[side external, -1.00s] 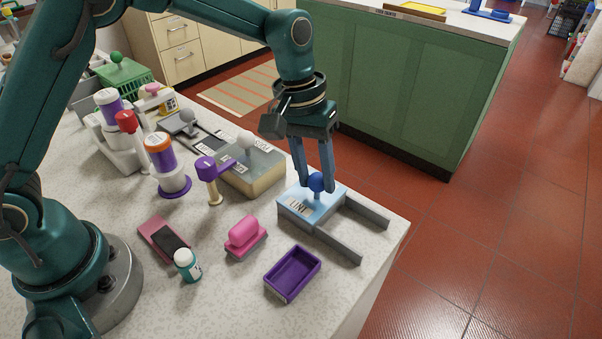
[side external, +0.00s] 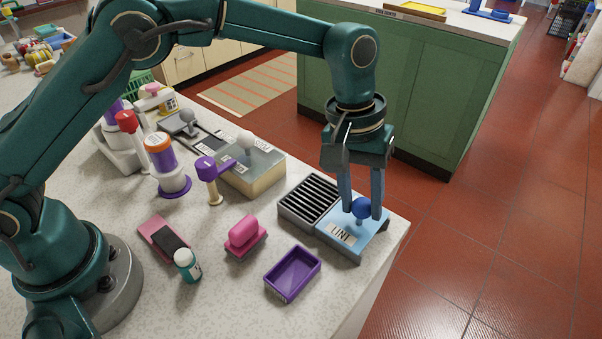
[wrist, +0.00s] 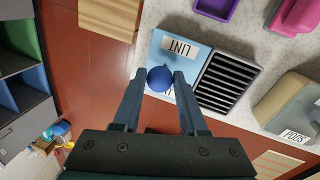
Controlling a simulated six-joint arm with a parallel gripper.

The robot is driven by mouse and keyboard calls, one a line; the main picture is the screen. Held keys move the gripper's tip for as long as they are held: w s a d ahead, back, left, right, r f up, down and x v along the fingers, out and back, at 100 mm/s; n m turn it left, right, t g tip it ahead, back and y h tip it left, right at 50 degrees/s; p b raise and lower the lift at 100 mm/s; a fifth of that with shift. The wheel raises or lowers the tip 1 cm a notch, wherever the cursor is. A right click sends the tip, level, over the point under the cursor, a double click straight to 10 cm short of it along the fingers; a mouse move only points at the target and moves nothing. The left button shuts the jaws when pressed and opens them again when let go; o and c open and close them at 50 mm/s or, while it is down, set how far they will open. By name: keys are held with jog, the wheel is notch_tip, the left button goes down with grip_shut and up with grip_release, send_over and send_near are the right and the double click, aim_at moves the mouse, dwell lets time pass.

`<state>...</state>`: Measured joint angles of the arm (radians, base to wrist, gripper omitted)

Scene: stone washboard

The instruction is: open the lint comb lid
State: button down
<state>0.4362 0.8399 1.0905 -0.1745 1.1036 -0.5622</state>
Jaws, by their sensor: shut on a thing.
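The lint comb lid (side external: 343,236) is a light blue plate with a "LINT" label and a blue ball knob (side external: 361,208). It lies slid to the right on its rails, beside the grey slotted comb box (side external: 309,198), whose dark slots are uncovered. My gripper (side external: 362,212) points down with its fingers on both sides of the knob, shut on it. The wrist view shows the knob (wrist: 160,79) between the fingertips, the lid (wrist: 171,58) under it and the bare slots (wrist: 228,82) next to it.
A purple tray (side external: 293,274) and a pink-handled brush (side external: 246,238) stand in front and to the left. The counter's right edge (side external: 398,245) is close to the lid.

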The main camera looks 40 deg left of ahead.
aim_at(362, 200)
jog(key=shift+r, duration=0.1)
jog(key=shift+c, duration=2.3)
grip_release()
jog(key=shift+s+a+r, duration=0.1)
jog(key=shift+a+r, duration=0.15)
jog(key=shift+r, duration=1)
jog(key=shift+a+r, duration=0.2)
jog(key=shift+r, duration=1.05)
